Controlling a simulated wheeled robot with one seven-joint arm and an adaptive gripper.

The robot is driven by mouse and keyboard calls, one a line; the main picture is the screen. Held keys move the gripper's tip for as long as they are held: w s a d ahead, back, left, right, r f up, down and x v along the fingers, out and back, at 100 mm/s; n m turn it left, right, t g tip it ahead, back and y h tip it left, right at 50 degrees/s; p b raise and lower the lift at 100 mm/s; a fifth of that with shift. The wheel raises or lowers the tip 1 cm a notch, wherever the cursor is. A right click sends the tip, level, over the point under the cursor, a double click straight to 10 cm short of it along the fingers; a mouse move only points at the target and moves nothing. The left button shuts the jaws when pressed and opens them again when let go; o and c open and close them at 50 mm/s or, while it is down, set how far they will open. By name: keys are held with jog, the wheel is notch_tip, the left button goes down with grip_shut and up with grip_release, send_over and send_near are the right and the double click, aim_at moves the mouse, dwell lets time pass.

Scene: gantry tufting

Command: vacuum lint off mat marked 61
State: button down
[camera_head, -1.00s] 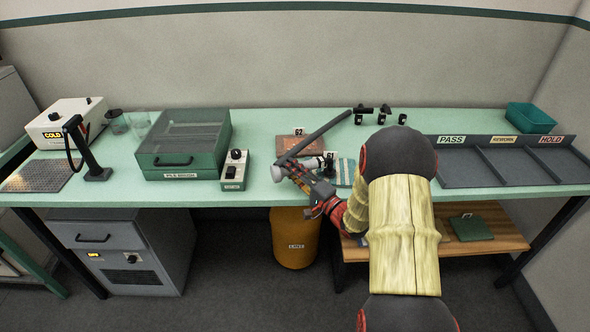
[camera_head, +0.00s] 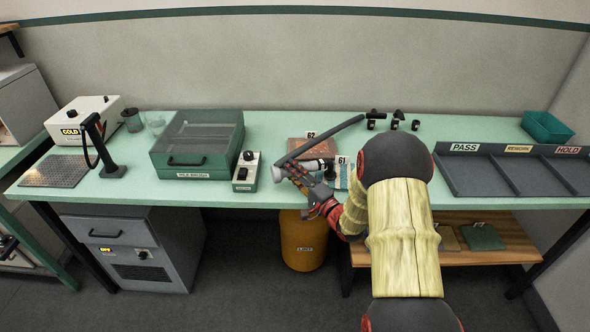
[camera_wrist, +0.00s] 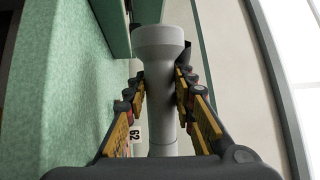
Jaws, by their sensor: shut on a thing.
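My gripper (camera_head: 298,176) is shut on a pale grey vacuum nozzle (camera_wrist: 158,45), which has a flared end and also shows in the head view (camera_head: 278,173). The nozzle is near the front of the green bench, beside a control box, its mouth pointing left. A dark hose (camera_head: 330,133) runs from near it toward the back right. The mat by the tag 61 (camera_head: 338,177) shows only as a pale striped strip; my arm hides the rest. A brown mat by the tag 62 (camera_head: 306,147) lies behind the nozzle.
The control box (camera_head: 246,172) and a green lidded case (camera_head: 198,145) stand left of the nozzle. Black fittings (camera_head: 395,120) stand at the back. A sorting tray (camera_head: 470,175) is at right, and a yellow lint bin (camera_head: 302,240) is under the bench.

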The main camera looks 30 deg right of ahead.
jog(key=shift+s+a+r, duration=0.1)
jog(key=shift+s+a, duration=0.05)
jog(key=shift+a, duration=0.45)
jog(key=shift+r+p, duration=2.35)
jog(key=shift+r, duration=0.6)
